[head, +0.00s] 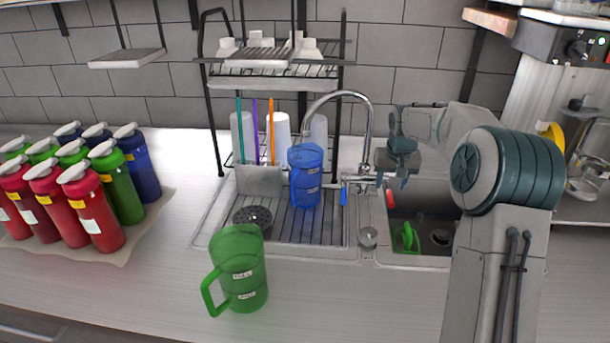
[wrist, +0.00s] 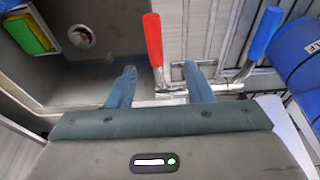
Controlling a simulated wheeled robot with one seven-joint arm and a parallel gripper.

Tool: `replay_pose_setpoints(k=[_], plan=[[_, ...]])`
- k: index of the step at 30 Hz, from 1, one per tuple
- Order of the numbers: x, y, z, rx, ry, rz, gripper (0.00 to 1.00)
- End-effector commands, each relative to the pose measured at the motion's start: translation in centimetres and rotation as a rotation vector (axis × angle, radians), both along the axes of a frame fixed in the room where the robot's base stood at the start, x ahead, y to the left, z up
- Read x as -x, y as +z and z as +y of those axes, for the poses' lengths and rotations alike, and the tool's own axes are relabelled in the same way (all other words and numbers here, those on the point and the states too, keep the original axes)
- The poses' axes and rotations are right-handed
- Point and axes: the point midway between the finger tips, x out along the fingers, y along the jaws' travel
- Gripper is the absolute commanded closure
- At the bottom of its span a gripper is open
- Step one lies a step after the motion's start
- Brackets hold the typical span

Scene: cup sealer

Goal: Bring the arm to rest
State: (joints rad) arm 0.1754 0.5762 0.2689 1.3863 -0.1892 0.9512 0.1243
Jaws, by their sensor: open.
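My arm rises at the right of the head view and reaches toward the sink. My gripper (head: 392,180) hangs fingers down over the left edge of the sink basin, close to the tap. In the wrist view my gripper (wrist: 160,82) has its two blue-grey fingers spread apart with nothing held between them. The tap's red lever (wrist: 154,40) and blue lever (wrist: 262,32) lie just beyond the fingertips there. I cannot tell whether a finger touches the tap base.
A blue jug (head: 305,178) stands on the drainboard left of the tap (head: 367,120). A green jug (head: 240,270) stands on the counter in front. Several coloured bottles (head: 75,190) stand at the left. A rack (head: 270,80) is behind. A green object (head: 407,238) lies in the sink.

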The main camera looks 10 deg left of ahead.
Motion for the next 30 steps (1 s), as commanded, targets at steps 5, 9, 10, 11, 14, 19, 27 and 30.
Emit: replay_pose_setpoints(k=[5, 9, 10, 11, 14, 19, 27, 30], plan=[[0.0, 2.6, 0.0, 0.0, 0.0, 0.0, 0.53], [0.0, 2.9, 0.0, -0.001, 0.0, 0.001, 0.53], [0.0, 2.9, 0.0, -0.001, 0.0, 0.001, 0.53], [0.0, 2.8, 0.0, -0.001, 0.0, 0.001, 0.53], [0.0, 2.8, 0.0, 0.0, 0.0, 0.0, 0.53], [0.5, 3.3, 0.1, 0.003, 0.002, -0.002, 0.53], [7.7, 7.7, 0.7, 0.044, 0.024, -0.013, 0.53], [11.2, 9.0, 0.8, 0.058, 0.028, -0.017, 0.53]])
